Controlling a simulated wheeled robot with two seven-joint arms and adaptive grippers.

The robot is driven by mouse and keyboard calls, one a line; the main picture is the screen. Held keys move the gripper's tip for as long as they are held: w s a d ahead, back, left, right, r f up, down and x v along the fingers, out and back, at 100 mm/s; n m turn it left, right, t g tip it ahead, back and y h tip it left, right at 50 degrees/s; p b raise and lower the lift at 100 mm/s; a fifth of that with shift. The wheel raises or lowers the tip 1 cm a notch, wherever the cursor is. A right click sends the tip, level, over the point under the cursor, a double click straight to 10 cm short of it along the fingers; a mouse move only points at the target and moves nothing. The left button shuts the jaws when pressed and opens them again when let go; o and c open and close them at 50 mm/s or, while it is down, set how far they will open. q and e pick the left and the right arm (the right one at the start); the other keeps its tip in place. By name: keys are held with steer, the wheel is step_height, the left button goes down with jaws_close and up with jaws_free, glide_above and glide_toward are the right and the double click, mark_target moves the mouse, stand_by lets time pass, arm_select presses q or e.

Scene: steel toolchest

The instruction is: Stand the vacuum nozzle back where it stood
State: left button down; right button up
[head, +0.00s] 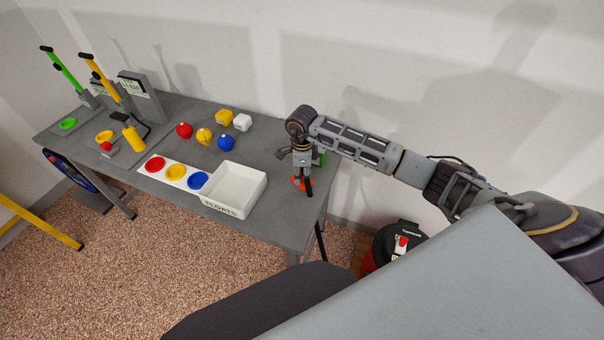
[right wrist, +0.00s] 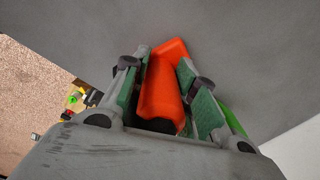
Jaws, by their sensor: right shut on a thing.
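The vacuum nozzle is orange-red; in the head view a little of it (head: 297,182) shows at the right end of the grey workbench (head: 283,215). My right gripper (head: 303,181) points down there and is shut on the nozzle. In the right wrist view the nozzle (right wrist: 163,88) lies between the two green-padded fingers of the gripper (right wrist: 172,95), its wider end beyond the fingertips. I cannot tell whether it touches the bench top. My left gripper is not in view.
A green object (head: 321,158) is close beside my right gripper; it also shows outside the finger in the right wrist view (right wrist: 234,122). A white FLOATS bin (head: 225,208) stands to the left. Several coloured balls lie behind it. A red and black vacuum (head: 392,246) stands on the floor.

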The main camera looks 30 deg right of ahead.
steer(key=shift+f, duration=0.15)
steer(key=o, duration=0.9)
steer(key=shift+r+b, duration=0.7)
steer(key=shift+r, duration=5.45)
